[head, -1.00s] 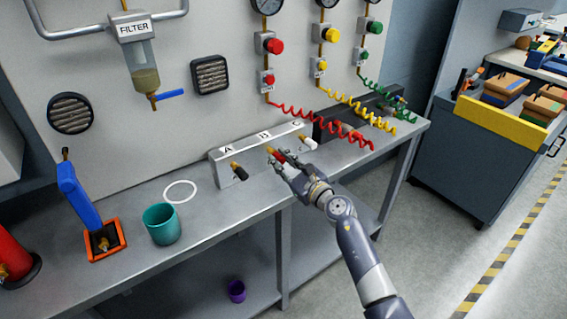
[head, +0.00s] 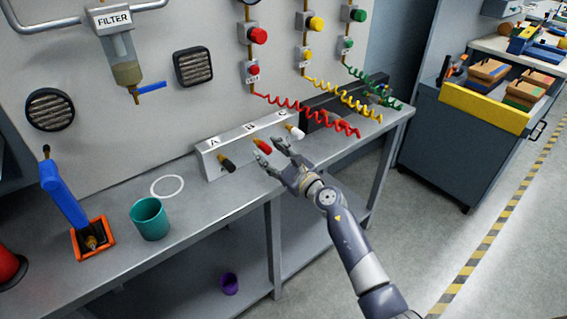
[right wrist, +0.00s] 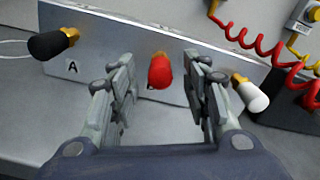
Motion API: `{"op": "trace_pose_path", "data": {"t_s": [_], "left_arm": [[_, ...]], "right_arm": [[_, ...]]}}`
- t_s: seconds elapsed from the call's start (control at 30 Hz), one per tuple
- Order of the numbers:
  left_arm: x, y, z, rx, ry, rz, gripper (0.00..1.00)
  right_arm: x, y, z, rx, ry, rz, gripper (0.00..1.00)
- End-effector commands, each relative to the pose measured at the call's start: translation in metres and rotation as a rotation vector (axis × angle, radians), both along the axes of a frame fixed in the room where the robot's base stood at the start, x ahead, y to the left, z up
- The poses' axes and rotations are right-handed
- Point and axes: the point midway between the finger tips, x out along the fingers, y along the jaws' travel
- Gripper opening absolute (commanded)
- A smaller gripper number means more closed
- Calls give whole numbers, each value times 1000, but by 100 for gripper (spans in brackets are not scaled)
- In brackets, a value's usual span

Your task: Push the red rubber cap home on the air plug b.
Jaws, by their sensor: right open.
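The red rubber cap (head: 262,146) sits on the brass air plug b (right wrist: 160,54) in the middle of the grey block (head: 207,161). In the right wrist view the red cap (right wrist: 160,73) points toward the camera, with a little brass showing behind it. My right gripper (head: 268,157) is open and empty, just in front of the cap. In the right wrist view its fingers (right wrist: 160,92) stand apart on either side of the cap, with gaps. How deep the cap sits cannot be told. My left gripper is not in view.
A black cap (head: 228,164) is on plug A and a white cap (head: 296,132) on plug C. Red coiled hose (head: 310,113) hangs at the right. A teal cup (head: 149,220) and white ring (head: 167,186) stand left on the bench.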

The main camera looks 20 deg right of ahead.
Motion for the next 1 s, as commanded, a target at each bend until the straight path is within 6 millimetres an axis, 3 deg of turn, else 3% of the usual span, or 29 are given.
{"op": "trace_pose_path", "data": {"t_s": [0.5, 0.8, 0.9, 1.0], "left_arm": [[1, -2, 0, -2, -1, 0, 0], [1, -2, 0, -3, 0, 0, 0], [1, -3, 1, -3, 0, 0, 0], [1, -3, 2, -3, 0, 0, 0]], "right_arm": [[-89, -32, -1, -4, 2, 0, 44], [-103, -37, 0, 3, 2, 0, 44], [-104, -37, -13, 64, 36, -4, 44], [-107, -38, -49, 256, 138, -24, 44]]}}
